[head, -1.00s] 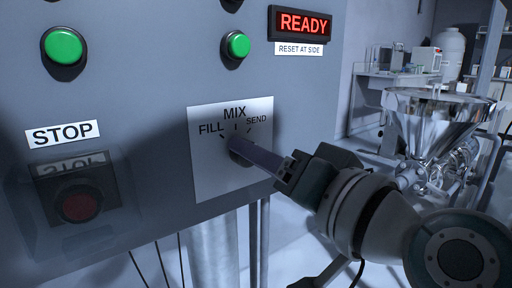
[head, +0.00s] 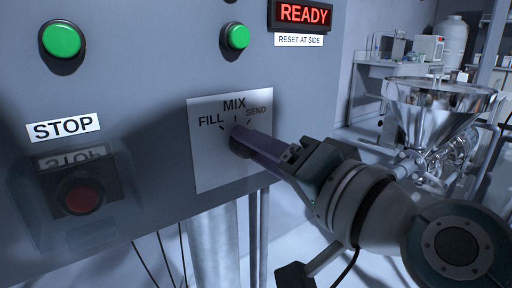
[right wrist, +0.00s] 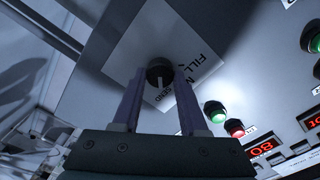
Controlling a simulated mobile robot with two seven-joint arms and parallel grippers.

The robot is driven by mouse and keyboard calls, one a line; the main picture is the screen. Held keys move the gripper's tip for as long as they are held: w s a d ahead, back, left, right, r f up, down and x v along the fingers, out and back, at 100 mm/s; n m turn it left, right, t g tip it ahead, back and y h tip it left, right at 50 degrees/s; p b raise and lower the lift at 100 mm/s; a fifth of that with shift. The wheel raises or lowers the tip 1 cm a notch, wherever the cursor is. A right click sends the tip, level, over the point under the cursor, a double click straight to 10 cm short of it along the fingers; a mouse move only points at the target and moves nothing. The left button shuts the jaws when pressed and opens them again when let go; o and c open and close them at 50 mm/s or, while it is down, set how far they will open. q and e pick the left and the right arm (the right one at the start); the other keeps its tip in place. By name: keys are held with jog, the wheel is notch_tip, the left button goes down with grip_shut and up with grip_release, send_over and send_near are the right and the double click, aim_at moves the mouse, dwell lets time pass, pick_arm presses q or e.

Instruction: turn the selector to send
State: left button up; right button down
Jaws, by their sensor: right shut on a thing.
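The selector knob (head: 237,150) is a dark round knob on a white plate (head: 207,172) marked FILL, MIX and SEND. My right gripper (head: 243,138) reaches it from the right in the head view and largely covers it. In the right wrist view the knob (right wrist: 159,70) sits between the two fingertips of my right gripper (right wrist: 160,76), which are shut on its sides. A pale mark on the knob there appears to point toward the SEND label (right wrist: 163,98). My left gripper is not in view.
A red STOP button (head: 81,195) under a clear cover is at the left of the grey panel. Green buttons (head: 62,40) and a lit READY display (head: 302,14) are above. A shiny steel hopper (head: 432,105) stands beyond my right arm.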

jog(key=shift+c, duration=2.2)
grip_release()
jog(key=v, duration=1)
jog(key=shift+p, duration=0.3)
